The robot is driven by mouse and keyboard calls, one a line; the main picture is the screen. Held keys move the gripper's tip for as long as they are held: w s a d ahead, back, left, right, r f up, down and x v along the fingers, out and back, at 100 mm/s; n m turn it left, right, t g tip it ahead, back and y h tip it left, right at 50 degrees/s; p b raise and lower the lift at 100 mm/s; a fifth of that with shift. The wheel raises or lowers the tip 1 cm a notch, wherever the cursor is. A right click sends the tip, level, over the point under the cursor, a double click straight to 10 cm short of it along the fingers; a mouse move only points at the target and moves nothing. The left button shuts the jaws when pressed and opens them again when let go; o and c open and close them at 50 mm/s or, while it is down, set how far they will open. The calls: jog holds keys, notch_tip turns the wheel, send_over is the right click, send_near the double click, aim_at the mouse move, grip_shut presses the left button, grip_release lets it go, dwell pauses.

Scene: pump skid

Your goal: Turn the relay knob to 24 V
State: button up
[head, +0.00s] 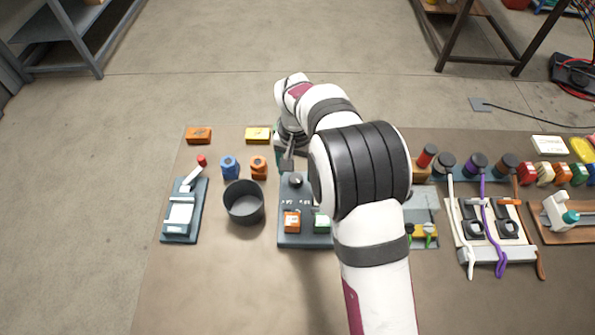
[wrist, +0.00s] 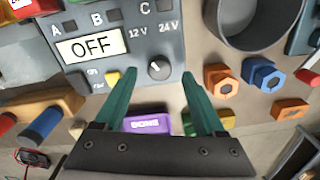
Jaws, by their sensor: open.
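The relay box (head: 285,235) is a dark grey panel near the middle of the table; its face also shows in the wrist view (wrist: 190,45). Its display (wrist: 92,46) reads OFF. The relay knob (wrist: 158,70) is round and dark grey, below the labels 12 V and 24 V; a light mark shows near its top, its exact direction too small to tell. It also shows in the head view (head: 295,180). My gripper (wrist: 157,76) is open, its green fingertips left and right of the knob in the picture. I cannot tell whether they touch it.
An orange relay (head: 292,222) and a green relay (head: 321,222) sit on the box's front part. A dark round bin (head: 244,204) stands close left of the box. Blue (head: 229,167) and orange (head: 258,166) nuts lie behind the bin. My arm hides the box's right side.

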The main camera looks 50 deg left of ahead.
aim_at(296, 180)
jog(key=shift+f, duration=1.45)
grip_shut()
